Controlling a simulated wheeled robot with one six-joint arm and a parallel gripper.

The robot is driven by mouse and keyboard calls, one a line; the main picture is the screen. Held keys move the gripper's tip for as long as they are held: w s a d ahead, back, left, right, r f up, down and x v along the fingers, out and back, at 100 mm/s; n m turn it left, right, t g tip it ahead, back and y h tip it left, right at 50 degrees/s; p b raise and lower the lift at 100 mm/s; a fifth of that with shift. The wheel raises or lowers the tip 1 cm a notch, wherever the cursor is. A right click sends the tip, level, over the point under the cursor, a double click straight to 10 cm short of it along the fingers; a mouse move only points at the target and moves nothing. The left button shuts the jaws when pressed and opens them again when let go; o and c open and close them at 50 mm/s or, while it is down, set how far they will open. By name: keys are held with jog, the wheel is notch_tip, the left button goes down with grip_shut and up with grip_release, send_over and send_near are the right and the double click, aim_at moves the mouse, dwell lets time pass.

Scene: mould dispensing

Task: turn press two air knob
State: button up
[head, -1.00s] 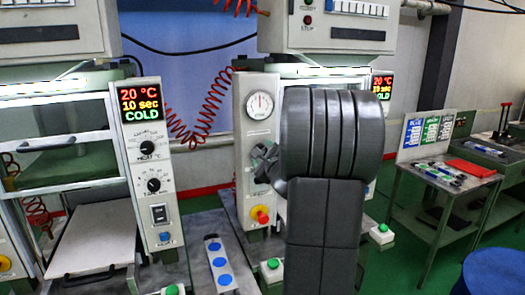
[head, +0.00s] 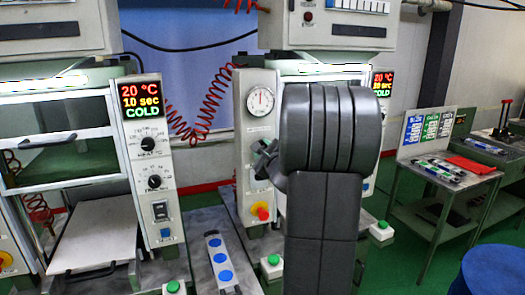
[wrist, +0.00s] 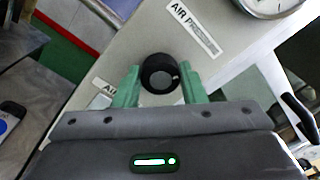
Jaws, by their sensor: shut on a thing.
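The black round air knob (wrist: 160,73) sits on a pale panel in the wrist view, below an "AIR P..." label (wrist: 193,28). My gripper (wrist: 158,85) has its two green fingers on either side of the knob, shut on it. In the head view my gripper (head: 265,160) is at the front panel (head: 243,120) of the second press, below its round gauge (head: 260,101). My dark arm covers much of that press, and the knob is hidden there. I cannot tell the knob's angle.
A red and yellow stop button (head: 262,211) is just below my gripper. The first press's control panel (head: 148,175) stands at the left, reading 20 °C, 10 sec, COLD. A green push button (head: 273,259) is low in front. A side table (head: 445,178) stands at the right.

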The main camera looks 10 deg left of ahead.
jog(key=m, duration=0.5)
jog(key=shift+r, duration=0.1)
jog(key=m+p, duration=0.1)
jog(key=m, duration=0.5)
jog(key=shift+w+d+p, duration=0.1)
jog(key=shift+p, duration=0.2)
dwell(0.4)
jog(key=o, duration=1)
jog(key=b+v, duration=0.2)
jog(key=v, duration=1.2)
jog(key=shift+r, duration=0.2)
jog(key=shift+w, duration=0.15)
